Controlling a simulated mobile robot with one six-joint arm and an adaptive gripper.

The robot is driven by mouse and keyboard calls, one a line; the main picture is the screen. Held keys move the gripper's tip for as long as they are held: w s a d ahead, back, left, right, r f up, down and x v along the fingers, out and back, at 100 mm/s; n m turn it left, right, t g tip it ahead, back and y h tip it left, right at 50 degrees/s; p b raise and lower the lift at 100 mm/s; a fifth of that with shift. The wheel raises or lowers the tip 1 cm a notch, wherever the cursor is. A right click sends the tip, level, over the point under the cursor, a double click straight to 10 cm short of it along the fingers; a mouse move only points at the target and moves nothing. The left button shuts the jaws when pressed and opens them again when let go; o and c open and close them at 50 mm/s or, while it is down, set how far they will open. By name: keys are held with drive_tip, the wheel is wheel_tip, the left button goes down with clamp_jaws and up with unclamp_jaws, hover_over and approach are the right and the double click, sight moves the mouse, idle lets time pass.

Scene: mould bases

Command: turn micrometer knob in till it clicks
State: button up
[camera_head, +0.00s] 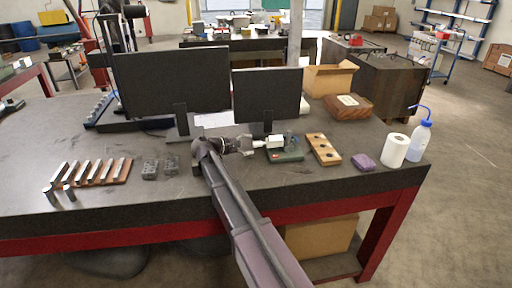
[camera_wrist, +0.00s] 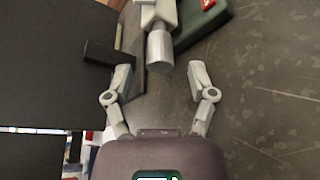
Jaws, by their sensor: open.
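The micrometer (camera_head: 273,142) lies over a green block (camera_head: 288,156) on the dark bench. In the wrist view its grey cylindrical knob (camera_wrist: 160,50) points toward me, with the green block (camera_wrist: 190,28) behind it to the right. My gripper (camera_head: 246,145) is at the left, knob side of the micrometer. In the wrist view my gripper (camera_wrist: 160,68) is open, with one finger on each side of the knob's line. The knob end lies around the level of the fingertips, with clear gaps on both sides. The micrometer's far end is out of the wrist view.
Two dark monitors (camera_head: 172,82) stand close behind my gripper. A wooden block with holes (camera_head: 323,149), a purple item (camera_head: 363,161), a paper roll (camera_head: 394,151) and a wash bottle (camera_head: 420,141) are to the right. Metal bars (camera_head: 95,171) lie left.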

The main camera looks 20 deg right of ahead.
sight(256, 144)
drive_tip(key=shift+b+x, duration=0.3)
drive_tip(key=shift+x, duration=1.4)
clamp_jaws()
